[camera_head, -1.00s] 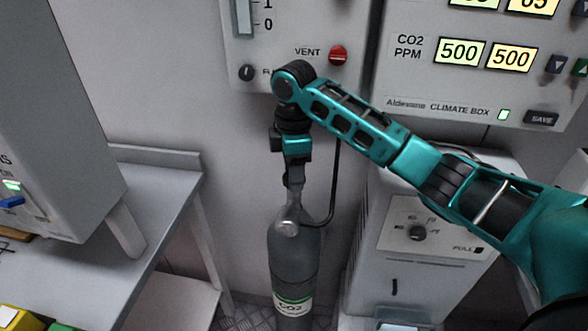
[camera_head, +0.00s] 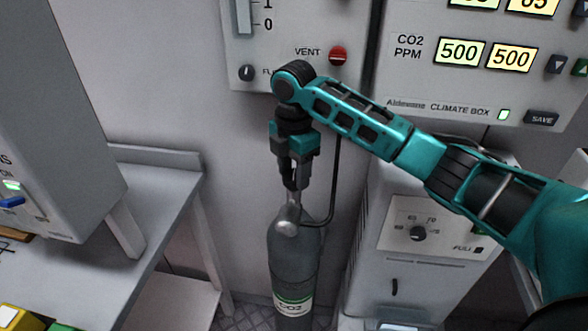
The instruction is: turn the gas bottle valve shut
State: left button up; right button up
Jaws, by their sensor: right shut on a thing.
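The gas bottle (camera_head: 292,262) is a dark grey cylinder labelled CO2, with a green and white band. It stands upright on the floor in the head view, between the bench and the white cabinet. A pale metal neck (camera_head: 293,208) tops it, and a dark hose curves up from its right side. My right gripper (camera_head: 294,184) points straight down over the neck and is shut on the valve at the top. The valve itself is mostly hidden by the fingers. My left gripper is not in view.
A climate box (camera_head: 460,100) with lit CO2 displays hangs on the wall at upper right. A panel with a red VENT knob (camera_head: 338,56) is behind my arm. A white cabinet with a dial (camera_head: 418,233) stands right of the bottle. A grey bench (camera_head: 160,190) is at left.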

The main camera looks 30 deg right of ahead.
dwell(0.3)
jog(key=o, duration=1)
jog(key=shift+o, duration=0.2)
